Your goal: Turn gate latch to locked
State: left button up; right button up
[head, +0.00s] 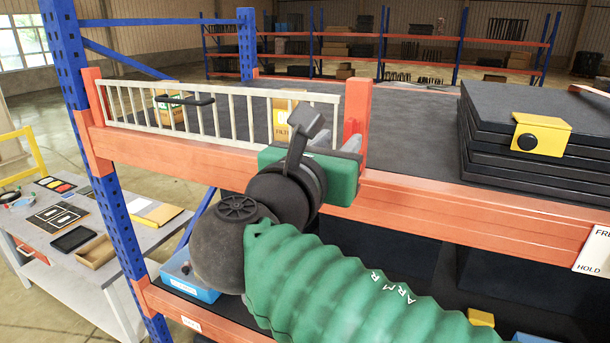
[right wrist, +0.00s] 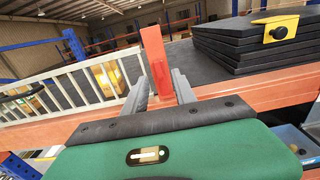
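The white barred gate (head: 225,112) spans between two orange posts on the shelf front and looks closed. A black handle (head: 185,99) is on its left half. The right orange post (head: 357,100) stands behind my right gripper (head: 338,142). In the right wrist view, my gripper's grey fingers (right wrist: 160,88) are apart, with the orange post (right wrist: 156,62) showing between them. I cannot tell whether they touch it. The gate (right wrist: 70,90) is on the left there. I cannot make out the latch or its position; the gripper may hide it. My left gripper is out of view.
A stack of black panels (head: 540,130) with a yellow clip (head: 541,134) lies right on the dark shelf deck. Boxes (head: 170,105) stand behind the gate. The orange beam (head: 470,210) runs below my right gripper. A grey workbench (head: 110,240) stands at lower left.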

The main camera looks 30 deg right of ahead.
jog(key=p+v, duration=0.1)
jog(key=v, duration=1)
jog(key=shift+f, duration=0.2)
jog(key=shift+a, duration=0.1)
jog(key=shift+w, duration=0.1)
dwell(0.3)
jog(key=shift+w, duration=0.1)
